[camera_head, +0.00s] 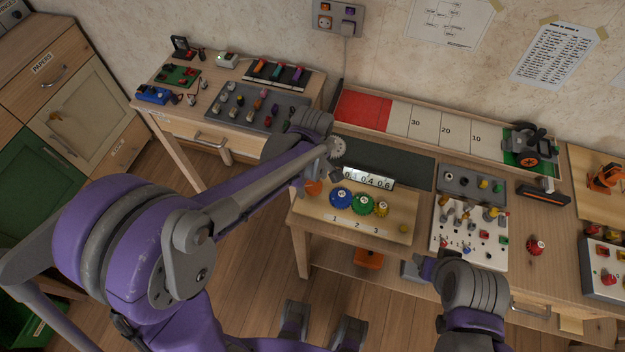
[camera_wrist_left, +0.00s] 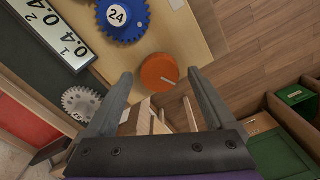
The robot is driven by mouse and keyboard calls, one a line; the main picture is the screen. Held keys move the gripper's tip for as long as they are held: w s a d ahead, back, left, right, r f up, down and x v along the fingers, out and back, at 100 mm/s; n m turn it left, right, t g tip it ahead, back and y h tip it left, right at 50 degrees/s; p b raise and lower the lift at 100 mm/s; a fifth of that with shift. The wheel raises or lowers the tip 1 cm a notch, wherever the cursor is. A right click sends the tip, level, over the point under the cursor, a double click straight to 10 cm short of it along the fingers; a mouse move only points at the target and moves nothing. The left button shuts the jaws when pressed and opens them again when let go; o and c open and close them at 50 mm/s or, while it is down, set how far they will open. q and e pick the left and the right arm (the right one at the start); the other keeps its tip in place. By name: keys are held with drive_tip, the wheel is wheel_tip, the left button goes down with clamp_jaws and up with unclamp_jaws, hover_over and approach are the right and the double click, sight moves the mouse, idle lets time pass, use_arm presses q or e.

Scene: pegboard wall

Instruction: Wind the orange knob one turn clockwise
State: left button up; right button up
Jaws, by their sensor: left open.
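The orange knob (camera_head: 313,187) is at the left end of the wooden gear board (camera_head: 330,210), partly behind my left arm in the head view. In the left wrist view the knob (camera_wrist_left: 157,73) is a round orange disc with a short white mark toward its lower right. My left gripper (camera_wrist_left: 160,76) is open, with one finger on each side of the knob in that picture. I cannot tell whether the fingers touch it. My right gripper (camera_head: 424,268) is low in front of the table, and its jaws are too unclear to read.
A switch panel (camera_head: 470,235) lies to the right.

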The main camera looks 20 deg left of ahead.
use_arm(q)
drive_tip(key=shift+c, duration=0.3)
drive_tip(key=c, duration=1.3)
